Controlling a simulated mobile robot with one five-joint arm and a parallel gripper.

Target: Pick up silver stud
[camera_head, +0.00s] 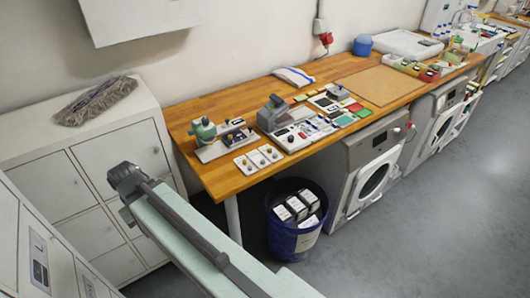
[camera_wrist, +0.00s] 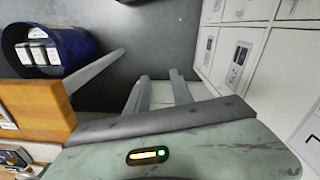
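I cannot make out a silver stud for certain. Three small white cards (camera_head: 257,159), each with a small round piece on it, lie near the front left of the wooden workbench (camera_head: 222,182). The pieces are too small to tell their metal or colour. In the wrist view my gripper (camera_wrist: 158,76) shows two light grey fingers with a gap between them. It is open and empty. It points down past the bench's end, beside the cabinets and away from the cards.
A blue bin (camera_head: 292,240) with white boxes stands under the bench, beside a washing machine (camera_head: 367,165). A green device (camera_head: 203,130) and a grey device (camera_head: 271,113) stand behind the cards. White cabinets (camera_head: 55,185) close off the left. Floor at right is clear.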

